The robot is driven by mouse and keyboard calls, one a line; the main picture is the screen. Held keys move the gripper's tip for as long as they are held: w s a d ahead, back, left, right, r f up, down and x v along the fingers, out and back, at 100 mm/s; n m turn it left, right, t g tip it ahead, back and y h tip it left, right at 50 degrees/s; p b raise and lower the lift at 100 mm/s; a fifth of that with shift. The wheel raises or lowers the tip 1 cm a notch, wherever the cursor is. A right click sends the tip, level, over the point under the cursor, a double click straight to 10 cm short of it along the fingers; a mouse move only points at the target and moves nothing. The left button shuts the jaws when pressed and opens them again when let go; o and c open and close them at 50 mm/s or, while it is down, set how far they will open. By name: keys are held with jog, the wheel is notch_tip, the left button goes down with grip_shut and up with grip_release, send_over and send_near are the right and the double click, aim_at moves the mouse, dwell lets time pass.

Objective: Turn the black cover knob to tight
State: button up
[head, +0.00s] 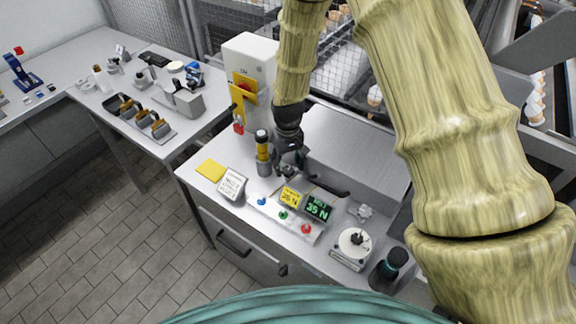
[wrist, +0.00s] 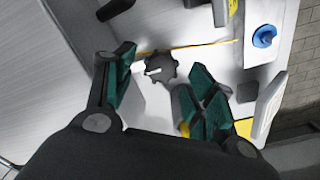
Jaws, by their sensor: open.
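The black cover knob (wrist: 161,67) is a scalloped disc with a white pointer mark, seen in the wrist view. It stands on a pale metal surface with thin yellow lines beside it. My gripper (wrist: 164,86) is open, one teal finger pad to each side of the knob, with the knob near the fingertip line and a gap on both sides. I cannot tell the height between fingers and knob. In the head view my gripper (head: 290,160) points down at the counter behind the button panel and mostly hides the knob.
A button panel (head: 272,212) with blue, green and red buttons stands in front, with yellow and green displays. A black handle (head: 328,187) lies to the right. A metal housing (head: 355,150) rises behind.

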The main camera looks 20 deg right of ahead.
aim_at(288, 169)
notch_tip(288, 169, up, 10)
jog(key=shift+r, duration=0.25)
dwell(0.6)
